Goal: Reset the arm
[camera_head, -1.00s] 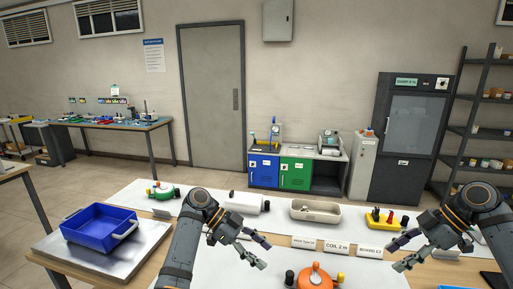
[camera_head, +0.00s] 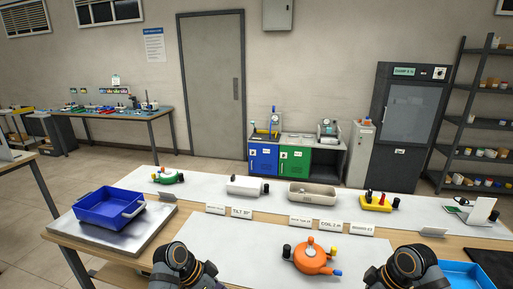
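My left arm (camera_head: 180,263) shows only as a dark rounded joint at the bottom edge, left of centre. My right arm (camera_head: 408,265) shows the same way at the bottom right. The fingers of both grippers are out of view, so I cannot see whether they hold anything. Both arms are at the near side of the table (camera_head: 150,255), in front of the white mat (camera_head: 250,240). An orange round device (camera_head: 311,258) with coloured knobs sits on the mat between them.
A blue bin (camera_head: 105,205) sits on a metal plate at the left. Along the back are a green device (camera_head: 167,176), a white cylinder (camera_head: 245,186), a beige tray (camera_head: 312,195) and a yellow device (camera_head: 376,203). A blue tray (camera_head: 465,275) is at the bottom right.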

